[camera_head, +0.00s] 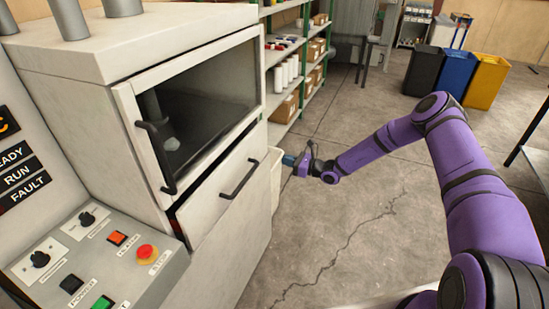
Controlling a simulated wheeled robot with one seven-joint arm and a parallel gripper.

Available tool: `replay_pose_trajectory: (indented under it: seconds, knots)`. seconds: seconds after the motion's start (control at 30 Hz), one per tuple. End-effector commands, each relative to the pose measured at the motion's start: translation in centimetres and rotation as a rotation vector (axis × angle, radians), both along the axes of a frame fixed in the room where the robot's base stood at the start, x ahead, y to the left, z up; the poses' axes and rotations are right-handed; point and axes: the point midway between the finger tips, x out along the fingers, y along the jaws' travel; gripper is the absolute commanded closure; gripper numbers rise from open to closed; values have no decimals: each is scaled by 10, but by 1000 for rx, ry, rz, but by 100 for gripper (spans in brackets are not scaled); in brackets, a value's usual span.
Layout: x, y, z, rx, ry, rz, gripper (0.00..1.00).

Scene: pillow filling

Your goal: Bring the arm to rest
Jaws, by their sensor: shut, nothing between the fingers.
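My purple arm reaches from the right edge out over the concrete floor and bends at the elbow. My gripper (290,160) is at its far end, small in the picture, just right of the machine's front corner. It is shut with nothing between its fingers. It is close to a pale bin (275,178) beside the machine; whether they touch cannot be told.
A white machine (235,245) with a glass door (200,105), a handled drawer (222,195) and a button panel (95,258) fills the left. Green shelves (268,60) stand behind it. Black, blue and yellow bins (456,75) stand at back right. The middle floor is clear.

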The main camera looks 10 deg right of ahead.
Motion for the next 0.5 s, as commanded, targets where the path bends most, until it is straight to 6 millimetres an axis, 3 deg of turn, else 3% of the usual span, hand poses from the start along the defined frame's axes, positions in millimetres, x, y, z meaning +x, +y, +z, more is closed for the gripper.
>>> replay_pose_trajectory:
  seconds: [0.2,0.5]
  knots:
    - [-13,-21,0,-1,1,-2,100]
    - [-18,-22,11,-24,-20,28,100]
